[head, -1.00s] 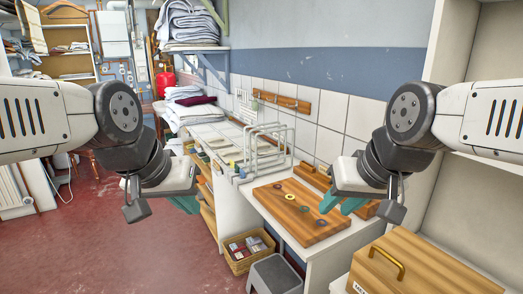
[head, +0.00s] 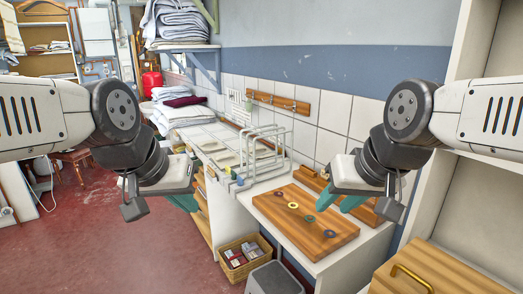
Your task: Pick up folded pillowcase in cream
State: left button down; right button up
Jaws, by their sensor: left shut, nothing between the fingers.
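Several flat, pale folded cloths (head: 222,137) lie on the long white counter behind a wire rack. Some look cream, but I cannot tell which is the cream pillowcase. A stack of white and grey folded linen (head: 180,112) with a dark red piece stands at the counter's far end. My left gripper (head: 186,203) is shut and empty, in the air left of the counter's near part. My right gripper (head: 338,203) shows two teal fingers apart, with nothing seen between them, over the wooden board. Both are well short of the cloths.
A wire rack (head: 262,155) stands on the counter. A wooden board (head: 303,224) with coloured rings lies in front. A wicker basket (head: 240,262) and a grey stool (head: 274,279) stand below. A wooden box (head: 425,272) is at right. Red floor (head: 110,250) is open at left.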

aim_at(260, 149)
jog(key=i+j+z, duration=0.15)
jog(key=i+j, duration=0.2)
jog(key=i+j+z, duration=0.1)
jog(key=i+j, duration=0.25)
jog(key=i+j+z, duration=0.15)
jog(key=i+j, duration=0.15)
jog(key=j, duration=0.25)
jog(key=i+j+z, duration=0.15)
jog(key=i+j, duration=0.15)
jog(key=j, duration=0.15)
jog(key=i+j+z, duration=0.1)
jog(key=i+j, duration=0.15)
jog(key=j, duration=0.25)
jog(key=i+j+z, duration=0.15)
jog(key=j, duration=0.4)
jog(key=i+j+z, duration=0.1)
jog(key=i+j, duration=0.25)
jog(key=j, duration=0.2)
jog(key=i+j+z, duration=0.15)
jog(key=j, duration=0.45)
